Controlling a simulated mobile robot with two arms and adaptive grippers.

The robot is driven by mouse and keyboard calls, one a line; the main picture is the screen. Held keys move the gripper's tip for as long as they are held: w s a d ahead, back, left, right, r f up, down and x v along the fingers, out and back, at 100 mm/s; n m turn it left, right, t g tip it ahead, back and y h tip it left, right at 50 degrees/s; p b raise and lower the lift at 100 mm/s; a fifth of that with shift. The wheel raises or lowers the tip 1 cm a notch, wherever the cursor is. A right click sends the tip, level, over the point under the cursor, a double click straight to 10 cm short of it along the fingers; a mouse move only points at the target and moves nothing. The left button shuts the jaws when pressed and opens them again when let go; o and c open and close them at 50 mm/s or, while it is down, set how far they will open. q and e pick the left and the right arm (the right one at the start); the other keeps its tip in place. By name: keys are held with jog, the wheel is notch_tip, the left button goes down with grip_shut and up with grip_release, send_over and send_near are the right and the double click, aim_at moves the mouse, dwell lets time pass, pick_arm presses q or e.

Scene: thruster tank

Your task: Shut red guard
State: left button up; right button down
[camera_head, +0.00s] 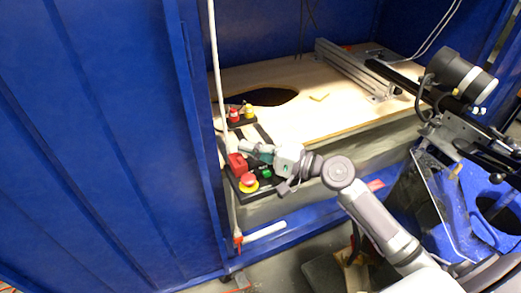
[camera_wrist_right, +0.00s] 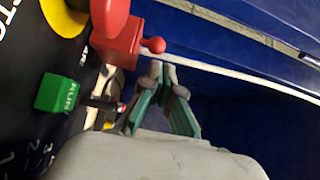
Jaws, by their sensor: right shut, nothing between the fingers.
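The red guard (camera_head: 237,162) is on the black control panel, left of my right gripper (camera_head: 250,149). In the right wrist view the red guard (camera_wrist_right: 117,50) has a small round knob on its side and stands out from the panel face. My right gripper (camera_wrist_right: 159,70) is shut and empty, its fingertips close to the knob; I cannot tell whether they touch. A small switch lever (camera_wrist_right: 103,104) shows uncovered below the guard. My left gripper is not in view.
The red stop button (camera_head: 248,180) on its yellow base and the green RUN button (camera_wrist_right: 57,93) are close by. Small red and yellow fittings (camera_head: 241,113) sit behind. A blue wall panel (camera_head: 100,140) bounds the left. The pale board (camera_head: 330,105) has free room.

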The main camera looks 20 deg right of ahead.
jog(key=v, duration=1.1)
jog(key=shift+s+d, duration=0.25)
